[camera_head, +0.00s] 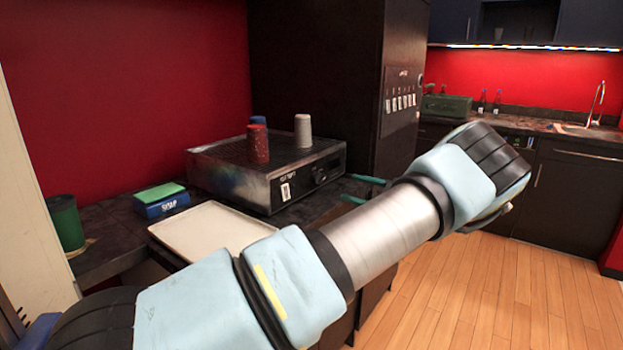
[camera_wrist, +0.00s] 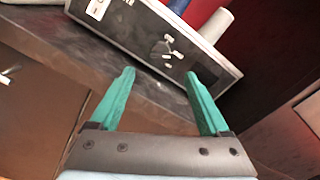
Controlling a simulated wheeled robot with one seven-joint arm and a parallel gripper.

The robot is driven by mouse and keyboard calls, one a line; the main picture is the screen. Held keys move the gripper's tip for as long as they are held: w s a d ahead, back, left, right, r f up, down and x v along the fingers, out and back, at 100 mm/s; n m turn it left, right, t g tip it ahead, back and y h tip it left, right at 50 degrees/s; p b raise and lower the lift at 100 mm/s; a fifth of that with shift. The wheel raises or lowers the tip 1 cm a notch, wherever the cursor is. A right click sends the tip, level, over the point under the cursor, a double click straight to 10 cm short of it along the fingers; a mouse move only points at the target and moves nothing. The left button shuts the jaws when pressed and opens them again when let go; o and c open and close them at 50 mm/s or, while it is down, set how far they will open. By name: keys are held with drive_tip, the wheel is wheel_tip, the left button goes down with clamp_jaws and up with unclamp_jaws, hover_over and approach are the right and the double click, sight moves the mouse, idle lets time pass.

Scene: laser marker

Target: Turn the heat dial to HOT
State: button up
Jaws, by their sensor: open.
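The heat dial (camera_head: 319,174) appears as a dark knob with pale marks on the front panel of the dark metal warmer (camera_head: 228,184). In the wrist view the dial (camera_wrist: 166,48) lies ahead of and between my fingertips, apart from them. Its setting and the label HOT are too small to read. My gripper (camera_wrist: 160,74) has two teal fingers, spread wide with nothing between them. In the head view my gripper (camera_head: 350,188) is at the warmer's front right, mostly hidden behind my arm.
A red speckled cup (camera_head: 257,145), a blue cup (camera_head: 258,120) and a grey cup (camera_head: 303,131) stand on the warmer. A pale tray (camera_head: 205,232) lies before it. A blue box with a green top (camera_head: 161,201) and a green can (camera_head: 66,222) are left. Open floor is right.

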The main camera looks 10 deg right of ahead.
sight(322, 180)
drive_tip(key=p+x, duration=0.3)
drive_tip(key=x, duration=0.6)
drive_tip(key=shift+w+a+r+p, duration=0.1)
drive_tip(key=shift+w+a+p, duration=0.15)
drive_tip(key=shift+p, duration=0.05)
drive_tip(key=shift+w+a, duration=0.45)
drive_tip(key=shift+w, duration=0.05)
drive_tip(key=shift+c, duration=0.2)
clamp_jaws()
